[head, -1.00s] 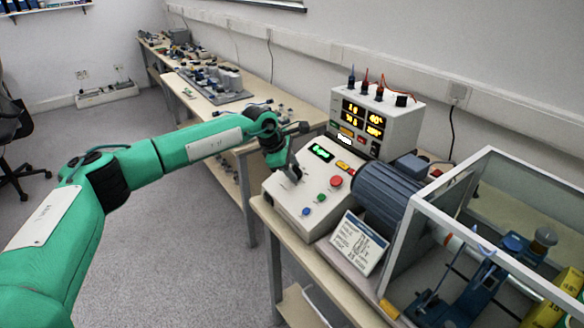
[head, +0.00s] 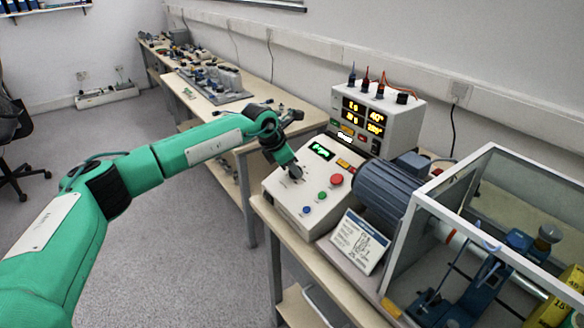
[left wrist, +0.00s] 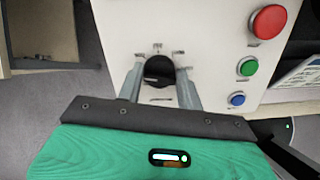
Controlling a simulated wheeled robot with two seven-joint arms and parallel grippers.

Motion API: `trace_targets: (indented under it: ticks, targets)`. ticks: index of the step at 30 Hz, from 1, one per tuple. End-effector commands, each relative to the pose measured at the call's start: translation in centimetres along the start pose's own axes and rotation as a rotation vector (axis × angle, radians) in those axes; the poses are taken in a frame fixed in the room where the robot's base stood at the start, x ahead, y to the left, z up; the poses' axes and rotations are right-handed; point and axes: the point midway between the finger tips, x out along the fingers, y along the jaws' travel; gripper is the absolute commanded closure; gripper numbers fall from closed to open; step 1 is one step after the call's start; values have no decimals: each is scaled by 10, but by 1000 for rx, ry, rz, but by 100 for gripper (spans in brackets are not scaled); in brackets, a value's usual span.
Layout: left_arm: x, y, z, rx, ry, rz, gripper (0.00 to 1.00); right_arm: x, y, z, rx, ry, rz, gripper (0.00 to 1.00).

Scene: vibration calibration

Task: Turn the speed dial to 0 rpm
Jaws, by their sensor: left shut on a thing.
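The speed dial (left wrist: 158,70) is a round black knob on the sloped face of the white control box (head: 313,212), with small printed marks around it. My left gripper (left wrist: 160,78) is shut on the dial, one grey finger on each side of it. In the head view my left gripper (head: 295,175) points down at the left part of the panel and mostly hides the dial. The green display (head: 321,151) above it is lit, but I cannot read its digits. The dial's pointer cannot be made out.
A red button (head: 337,180), a green button (head: 322,195) and a blue button (head: 306,210) sit right of the dial. A grey motor (head: 385,195), a framed guard (head: 432,205) and a sign card (head: 359,241) stand further right. A meter box (head: 408,128) stands behind.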

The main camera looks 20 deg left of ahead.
Motion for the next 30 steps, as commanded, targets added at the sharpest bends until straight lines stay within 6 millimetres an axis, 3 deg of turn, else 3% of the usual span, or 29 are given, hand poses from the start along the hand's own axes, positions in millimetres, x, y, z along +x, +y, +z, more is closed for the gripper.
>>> trace_targets:
  ticks: [6, 30]
  targets:
    - [0, 1, 0, -204, -2, 15, 86, -9, -1, -11, 2, 7, -1, 64]
    - [-2, 3, 1, -891, -5, 63, 86, -30, -4, -22, 5, 10, -6, 64]
